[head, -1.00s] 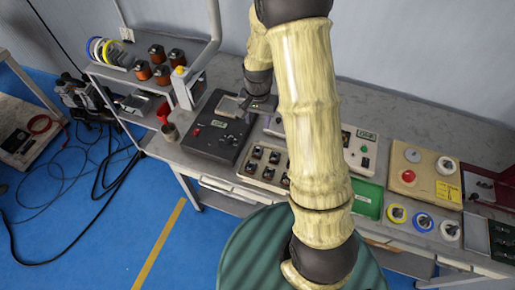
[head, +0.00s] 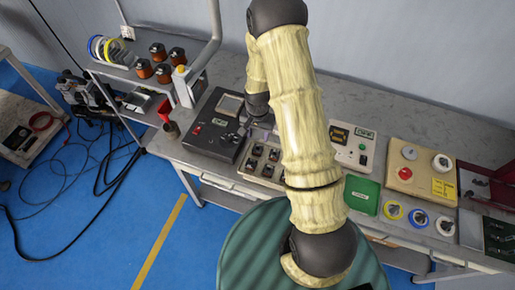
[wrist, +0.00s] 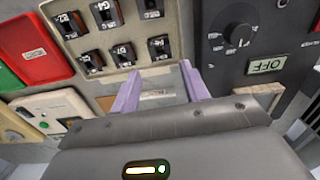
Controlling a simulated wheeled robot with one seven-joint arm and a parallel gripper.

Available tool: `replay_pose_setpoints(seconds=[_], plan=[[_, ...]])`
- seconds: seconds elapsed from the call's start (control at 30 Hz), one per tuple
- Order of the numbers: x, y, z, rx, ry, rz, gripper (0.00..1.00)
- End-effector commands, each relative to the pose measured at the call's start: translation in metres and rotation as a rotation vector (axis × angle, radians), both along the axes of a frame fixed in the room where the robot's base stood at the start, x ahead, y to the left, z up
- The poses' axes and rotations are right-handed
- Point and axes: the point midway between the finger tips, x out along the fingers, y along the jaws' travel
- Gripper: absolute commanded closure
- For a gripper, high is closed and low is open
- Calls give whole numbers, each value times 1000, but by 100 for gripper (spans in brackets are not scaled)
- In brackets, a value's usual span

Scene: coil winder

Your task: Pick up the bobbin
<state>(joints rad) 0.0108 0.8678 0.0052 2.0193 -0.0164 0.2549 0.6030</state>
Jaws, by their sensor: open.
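My gripper (head: 262,130) is open, just behind the beige tray (head: 243,172) and to the right of the black control box. In the wrist view its two lavender fingers (wrist: 160,92) are apart, with a pale see-through patch between them and no clear object held. The beige tray also shows in the wrist view (wrist: 100,62), bearing several small black labelled blocks, such as one (wrist: 159,47) near the fingers. Copper-coloured wound spools (head: 162,73) stand on the left shelf. I cannot tell which of these pieces is the bobbin.
The black control box (head: 213,138) has a dial and an OFF display. A green box (head: 362,195), a white meter box (head: 352,155) and a beige panel with a red button (head: 420,175) lie to the right.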

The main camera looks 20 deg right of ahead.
Motion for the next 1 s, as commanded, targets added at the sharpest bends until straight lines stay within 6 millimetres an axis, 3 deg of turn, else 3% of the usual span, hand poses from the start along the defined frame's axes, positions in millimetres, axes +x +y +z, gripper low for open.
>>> replay_pose_setpoints(seconds=[0.3,0.73,1.0], plan=[[0,0,-33,1,1,2,55],[-1,0,-37,1,1,1,55],[-2,2,-59,0,2,2,55]])
